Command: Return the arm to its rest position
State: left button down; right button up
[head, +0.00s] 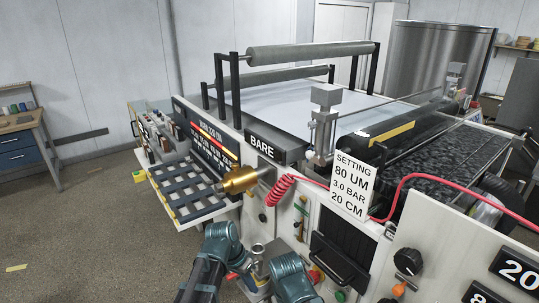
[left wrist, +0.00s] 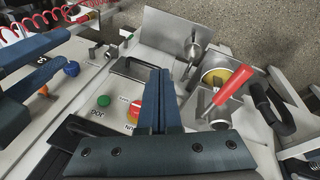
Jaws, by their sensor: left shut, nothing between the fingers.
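My left gripper (left wrist: 160,78) shows in the left wrist view with its two dark blue fingers pressed together and nothing between them. It is over a light grey machine panel (left wrist: 75,88). A green button (left wrist: 103,101) and a red knob (left wrist: 135,106) with a yellow ring are left of the fingers. A red handle (left wrist: 232,84) is to their right. In the head view, teal parts of my arm rise from the bottom edge, in front of the machine; I cannot make out the fingertips there.
The coating machine with its rollers (head: 310,51) fills the middle and right. A red hose (head: 440,179) and a coiled red cord (head: 283,187) run along its front. A dark slotted rack (head: 185,188) juts out at left. Floor (head: 75,235) is open at left.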

pick_arm(q)
jog(key=s+a+f+n+y, duration=0.1)
jog(key=s+a+n+y, duration=0.4)
jog(key=a, duration=0.7)
jog(key=s+d+m, duration=0.2)
jog(key=s+d, duration=0.4)
jog(key=d, duration=0.5)
jog(key=shift+d+f+b, duration=0.2)
jog(key=shift+f+b, duration=0.2)
